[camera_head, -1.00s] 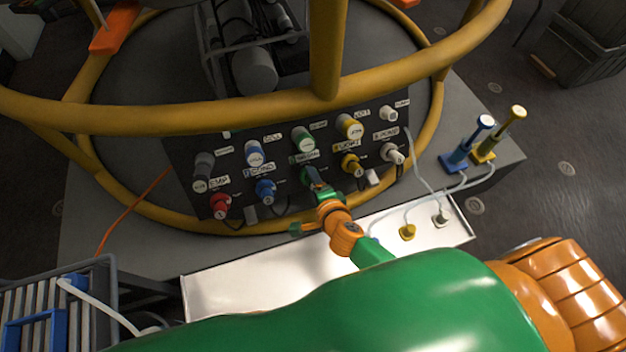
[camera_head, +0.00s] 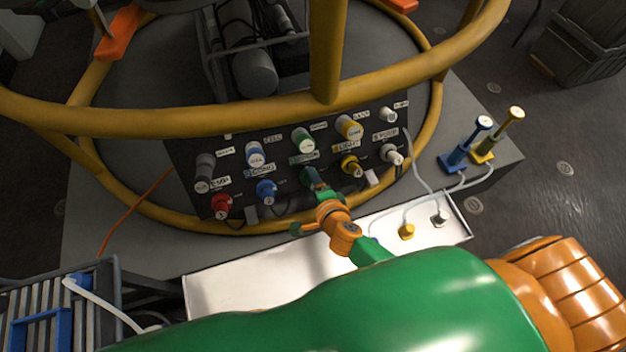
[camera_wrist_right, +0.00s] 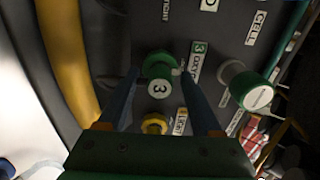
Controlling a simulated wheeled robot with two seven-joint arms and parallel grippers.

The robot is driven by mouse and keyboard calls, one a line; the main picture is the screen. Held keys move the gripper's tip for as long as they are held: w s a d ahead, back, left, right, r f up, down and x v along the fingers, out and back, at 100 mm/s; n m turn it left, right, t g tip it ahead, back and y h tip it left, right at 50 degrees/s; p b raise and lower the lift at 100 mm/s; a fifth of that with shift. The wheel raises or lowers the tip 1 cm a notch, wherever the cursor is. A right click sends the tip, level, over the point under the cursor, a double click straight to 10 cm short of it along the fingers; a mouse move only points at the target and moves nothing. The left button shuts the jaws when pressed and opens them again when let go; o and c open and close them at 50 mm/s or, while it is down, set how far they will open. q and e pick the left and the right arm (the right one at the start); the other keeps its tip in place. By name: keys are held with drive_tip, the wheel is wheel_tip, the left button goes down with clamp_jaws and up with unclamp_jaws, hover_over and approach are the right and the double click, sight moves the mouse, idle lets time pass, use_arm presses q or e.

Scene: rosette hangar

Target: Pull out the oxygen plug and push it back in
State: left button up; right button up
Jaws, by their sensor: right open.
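The oxygen plug (camera_wrist_right: 158,68) is green with a white face marked 3. It sits in the dark sloped panel (camera_head: 281,170), beside a label marked 3. My right gripper (camera_wrist_right: 158,76) is open, its two blue fingers on either side of the plug; I cannot tell whether they touch it. In the head view the right gripper (camera_head: 313,182) reaches the lower middle of the panel and mostly hides the plug. My left gripper is not in view.
A green-and-white knob (camera_head: 303,140) is above the plug, a blue plug (camera_head: 266,191) to its left and a yellow plug (camera_head: 351,165) to its right. A yellow tubular frame (camera_head: 327,60) surrounds the panel. A white tray (camera_head: 262,284) lies in front.

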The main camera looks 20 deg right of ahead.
drive_tip(key=c, duration=1)
clamp_jaws()
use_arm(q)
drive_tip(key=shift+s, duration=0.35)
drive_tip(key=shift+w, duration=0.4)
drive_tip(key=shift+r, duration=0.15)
use_arm(e)
drive_tip(key=shift+r, duration=0.1)
drive_tip(key=shift+s+p, duration=0.15)
drive_tip(key=shift+p, duration=0.15)
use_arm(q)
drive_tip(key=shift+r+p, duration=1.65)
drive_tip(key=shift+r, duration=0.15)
use_arm(e)
drive_tip(key=shift+v, duration=2.85)
